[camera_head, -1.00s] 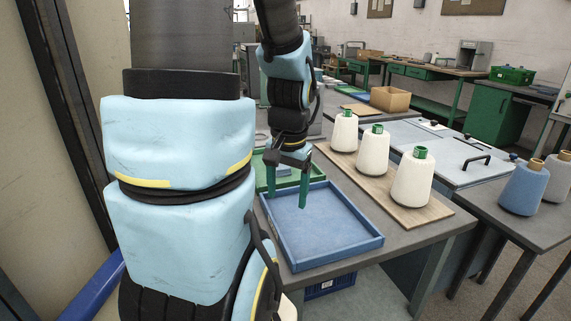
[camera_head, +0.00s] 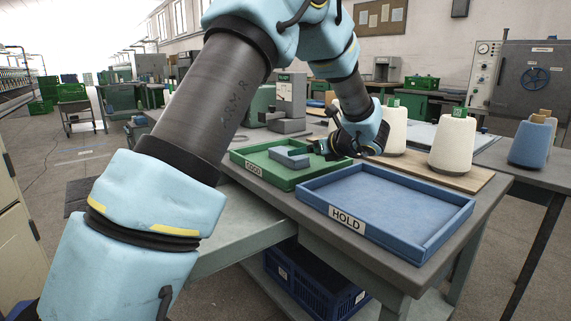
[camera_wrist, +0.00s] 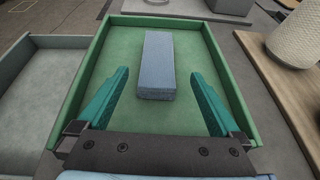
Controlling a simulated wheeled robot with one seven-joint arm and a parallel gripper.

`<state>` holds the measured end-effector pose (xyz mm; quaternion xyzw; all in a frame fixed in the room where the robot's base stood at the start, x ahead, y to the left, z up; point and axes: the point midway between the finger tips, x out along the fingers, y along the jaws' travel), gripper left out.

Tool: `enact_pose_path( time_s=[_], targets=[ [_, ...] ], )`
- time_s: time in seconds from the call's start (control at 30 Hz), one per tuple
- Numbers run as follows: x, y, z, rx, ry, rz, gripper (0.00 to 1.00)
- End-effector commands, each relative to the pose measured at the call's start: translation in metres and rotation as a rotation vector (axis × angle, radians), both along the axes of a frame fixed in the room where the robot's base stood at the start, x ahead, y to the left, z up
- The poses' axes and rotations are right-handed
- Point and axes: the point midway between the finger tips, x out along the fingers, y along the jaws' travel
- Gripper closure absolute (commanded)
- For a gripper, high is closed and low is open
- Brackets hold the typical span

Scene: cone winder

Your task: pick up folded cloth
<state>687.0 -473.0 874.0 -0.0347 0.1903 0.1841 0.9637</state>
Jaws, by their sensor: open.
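The folded cloth (camera_wrist: 158,65) is a grey-blue oblong block lying flat in the green tray (camera_wrist: 238,95). In the head view the cloth (camera_head: 288,157) shows in the green tray (camera_head: 262,172), just left of my gripper (camera_head: 318,147). In the wrist view my gripper (camera_wrist: 158,100) is open, with its two teal fingers apart on either side of the cloth's near end. Nothing is between the fingertips in its grasp. Whether the fingers are level with the cloth or above it is hard to tell.
The blue tray (camera_head: 347,220), labelled HOLD, stands empty right of the green tray. White yarn cones (camera_head: 453,142) stand on a wooden board (camera_head: 470,180) behind it. A grey machine (camera_head: 290,100) is beyond the green tray. The green tray's walls surround the cloth.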

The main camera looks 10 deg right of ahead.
Motion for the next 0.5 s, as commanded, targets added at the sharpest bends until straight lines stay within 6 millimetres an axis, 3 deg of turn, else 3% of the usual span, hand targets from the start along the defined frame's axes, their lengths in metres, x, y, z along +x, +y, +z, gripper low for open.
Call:
enact_pose_path(
  time_s=[0.2,0.5],
  targets=[
    [0.030,0.014,-0.013,-0.002,0.002,0.006,0.00],
    [0.057,0.027,-0.030,-0.002,0.005,0.008,0.00]
  ],
)
